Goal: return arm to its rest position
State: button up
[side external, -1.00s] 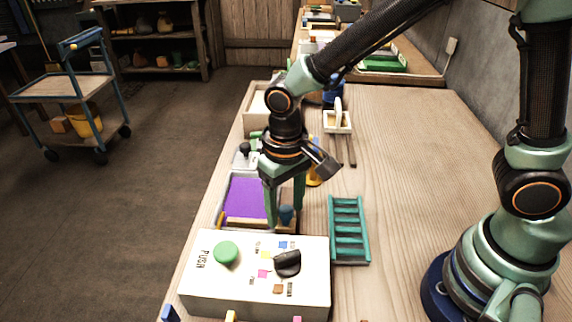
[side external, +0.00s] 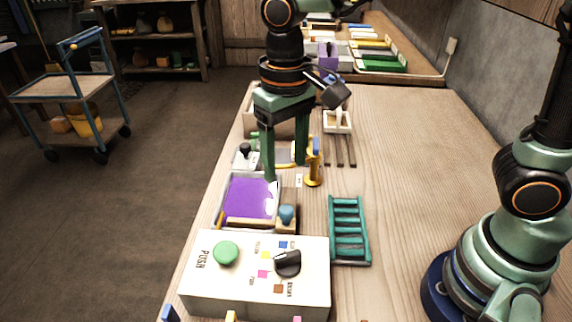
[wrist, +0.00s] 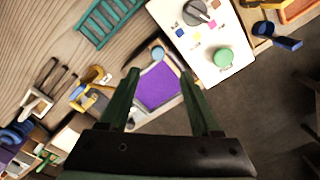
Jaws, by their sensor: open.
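My gripper (side external: 286,172) is open and empty, raised above the workbench with its green fingers pointing down. In the side external view its fingertips appear just over the far end of the tray with the purple surface (side external: 249,195). In the wrist view the purple surface (wrist: 158,86) shows between the two fingers (wrist: 167,80), apart from them. A blue knob (side external: 286,214) stands at the tray's near right corner. The lower part of my arm shows at the right; the upper links run out of the top of the picture.
A white control box (side external: 255,290) with a green button (side external: 226,252) and a black dial stands at the near end. A teal ladder-like rack (side external: 349,230) lies right of the tray. A yellow tool (side external: 313,165) stands beside my gripper. The bench's right part is clear.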

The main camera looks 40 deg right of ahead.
jog(key=shift+r, duration=0.7)
jog(key=s+d+r+t, duration=0.1)
jog(key=d+t, duration=0.1)
jog(key=d, duration=0.6)
jog(key=s+d+r+t, duration=0.1)
jog(key=s+d+t, duration=0.1)
jog(key=d, duration=0.7)
jog(key=shift+r+t, duration=0.35)
jog(key=shift+t, duration=0.45)
